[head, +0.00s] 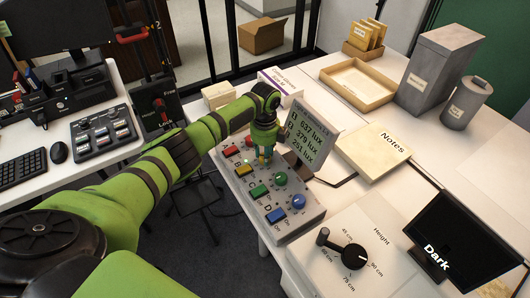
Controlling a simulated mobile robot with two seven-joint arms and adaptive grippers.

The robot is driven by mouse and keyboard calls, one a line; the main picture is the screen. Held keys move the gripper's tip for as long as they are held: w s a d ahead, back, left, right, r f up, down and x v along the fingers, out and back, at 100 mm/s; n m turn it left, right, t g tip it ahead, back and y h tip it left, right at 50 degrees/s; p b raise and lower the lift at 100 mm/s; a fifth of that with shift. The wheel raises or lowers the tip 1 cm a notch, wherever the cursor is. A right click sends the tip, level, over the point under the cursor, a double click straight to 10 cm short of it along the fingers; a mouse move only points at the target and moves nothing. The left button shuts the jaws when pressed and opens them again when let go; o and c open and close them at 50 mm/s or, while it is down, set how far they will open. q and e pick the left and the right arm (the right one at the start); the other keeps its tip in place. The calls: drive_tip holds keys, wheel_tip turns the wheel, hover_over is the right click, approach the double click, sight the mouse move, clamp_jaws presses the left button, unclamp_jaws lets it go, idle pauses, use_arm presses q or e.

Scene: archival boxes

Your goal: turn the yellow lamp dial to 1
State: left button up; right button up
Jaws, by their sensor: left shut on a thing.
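The lamp control panel (256,217) stands on the white table, with red (232,151), yellow (242,170), green (259,191) and blue (276,215) rocker switches in a slanted row. Beside them are a green dial (281,179) and a blue dial (298,201). My left gripper (265,160) points down at the dial row, in the place level with the yellow switch. It is shut on what appears to be the yellow lamp dial, which its fingers hide. The dial's setting cannot be read. My right gripper is not in view.
A lux display (309,133) stands behind the panel, reading 637, 379 and 251 lux. A height dial (353,253) lies at the front, near a "Dark" screen (455,240). A "Notes" box (374,150) and an open tray (357,84) lie right of the display.

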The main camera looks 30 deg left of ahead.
use_arm(q)
drive_tip(key=shift+n, duration=0.3)
drive_tip(key=n+p, duration=0.2)
drive_tip(key=n, duration=0.2)
drive_tip(key=shift+n, duration=0.4)
drive_tip(key=n+p, duration=0.2)
drive_tip(key=n, duration=0.4)
drive_tip(key=shift+p, duration=0.3)
drive_tip(key=n+p, duration=0.1)
drive_tip(key=n, duration=0.5)
drive_tip(key=shift+n+p, duration=0.3)
drive_tip(key=n+p, duration=0.1)
drive_tip(key=n, duration=0.4)
drive_tip(key=shift+n, duration=0.3)
drive_tip(key=o, duration=1.1)
drive_tip(key=shift+o, duration=0.2)
